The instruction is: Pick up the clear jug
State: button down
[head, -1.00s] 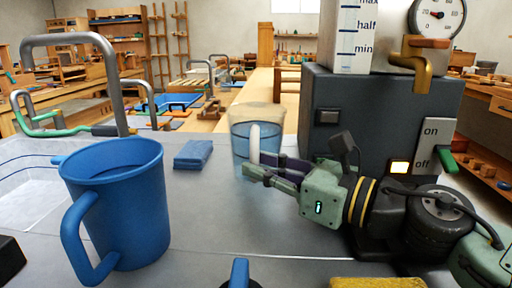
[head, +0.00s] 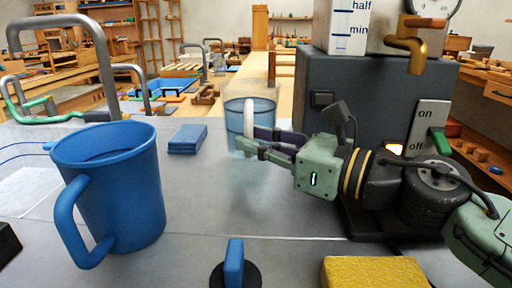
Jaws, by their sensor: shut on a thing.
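The clear jug (head: 236,122) is see-through, with bluish water inside and a pale upright handle (head: 249,117). It stands upright near the middle of the head view, at the far part of the grey worktop (head: 200,205). My gripper (head: 253,142) reaches in from the right, with its fingers shut on the jug at the handle. The fingers cover part of the jug's lower side. I cannot tell whether its base touches the worktop.
A large blue mug (head: 123,185) stands at left, with a blue block (head: 188,139) behind it. A dark machine (head: 385,110) with a brass tap (head: 410,45) stands at right. A yellow sponge (head: 372,273) and a blue-handled thing (head: 235,262) lie in front. The middle is clear.

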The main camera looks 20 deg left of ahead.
jog(key=s+d+r, duration=0.2)
jog(key=s, duration=0.5)
jog(key=s+d+r+b, duration=0.1)
jog(key=s+d, duration=0.2)
jog(key=s, duration=0.5)
jog(key=shift+d+r, duration=0.3)
jog(key=shift+r, duration=0.1)
jog(key=c, duration=2.3)
grip_release()
grip_shut()
